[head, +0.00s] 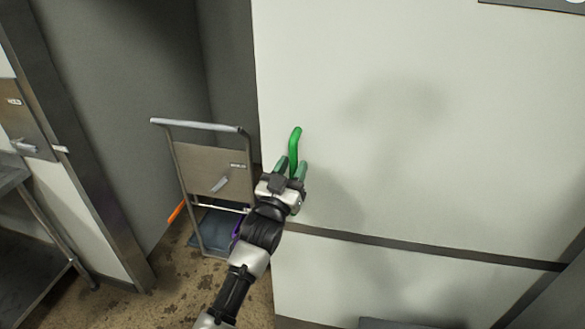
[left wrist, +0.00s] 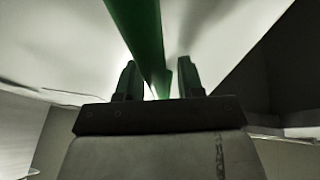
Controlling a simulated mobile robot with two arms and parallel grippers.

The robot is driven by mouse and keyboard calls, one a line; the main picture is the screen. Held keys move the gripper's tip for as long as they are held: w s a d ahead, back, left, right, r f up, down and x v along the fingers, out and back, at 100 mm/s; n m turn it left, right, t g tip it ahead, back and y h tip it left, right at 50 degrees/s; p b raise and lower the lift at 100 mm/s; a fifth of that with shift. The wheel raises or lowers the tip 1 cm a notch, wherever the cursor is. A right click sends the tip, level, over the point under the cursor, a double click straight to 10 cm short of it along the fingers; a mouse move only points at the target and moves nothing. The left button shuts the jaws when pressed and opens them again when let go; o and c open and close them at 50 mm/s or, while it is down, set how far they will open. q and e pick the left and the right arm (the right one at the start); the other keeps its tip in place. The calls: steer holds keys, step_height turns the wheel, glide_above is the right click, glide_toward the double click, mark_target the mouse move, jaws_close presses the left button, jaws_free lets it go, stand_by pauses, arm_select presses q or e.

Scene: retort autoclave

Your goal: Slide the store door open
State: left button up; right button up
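The store door (head: 400,120) is a large pale panel filling the right of the head view, with a dark horizontal strip across its lower part. A green bar handle (head: 295,143) stands upright near its left edge. My left gripper (head: 292,168) is at the lower part of the handle. In the left wrist view the handle (left wrist: 138,35) runs down between the two fingers of the gripper (left wrist: 160,80), with visible gaps beside it, so the fingers are open around it. Whether either finger touches it is hard to tell. My right gripper is not in view.
Left of the door's edge is a grey recess with a cart (head: 213,170) with a metal push bar on a stained floor. A steel frame post (head: 75,140) and a metal table (head: 40,215) stand farther left. An orange object (head: 176,211) is beside the cart.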

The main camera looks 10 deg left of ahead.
arm_select(q)
steer(key=shift+o, duration=0.4)
steer(key=shift+s, duration=0.1)
steer(key=shift+s+f, duration=0.25)
steer(key=b+v, duration=0.3)
steer(key=v, duration=0.7)
steer(key=shift+a+r, duration=0.1)
steer(key=shift+a, duration=0.05)
